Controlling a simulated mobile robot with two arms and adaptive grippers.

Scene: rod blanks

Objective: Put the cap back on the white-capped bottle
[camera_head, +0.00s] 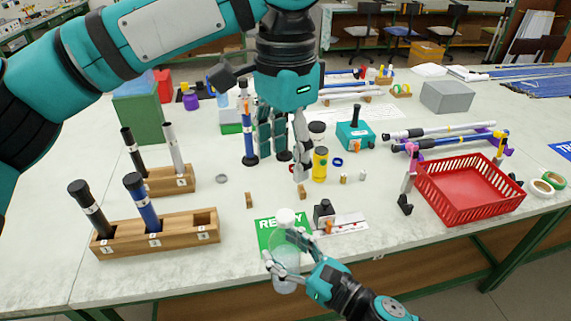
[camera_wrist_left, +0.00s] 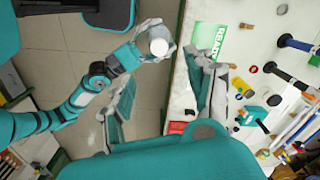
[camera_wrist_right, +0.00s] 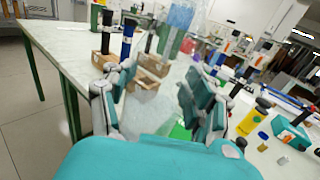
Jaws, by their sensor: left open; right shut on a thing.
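My right gripper (camera_head: 289,253) is shut on a clear bottle (camera_head: 285,284), held upright at the table's front edge. A white cap (camera_head: 286,217) shows at the bottle's top. In the left wrist view the white cap (camera_wrist_left: 159,47) looks like a round disc between the right gripper's fingers; I cannot tell how tightly it sits. My left gripper (camera_head: 288,160) is open and empty, pointing down above the table, behind and higher than the bottle. The bottle is not clear in the right wrist view.
A green READY mat (camera_head: 268,236) lies just behind the bottle. Wooden racks with rods (camera_head: 180,232) stand at left. A yellow bottle (camera_head: 320,166), a black-topped block (camera_head: 324,212) and a red basket (camera_head: 470,205) are to the right. The table's front strip is mostly clear.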

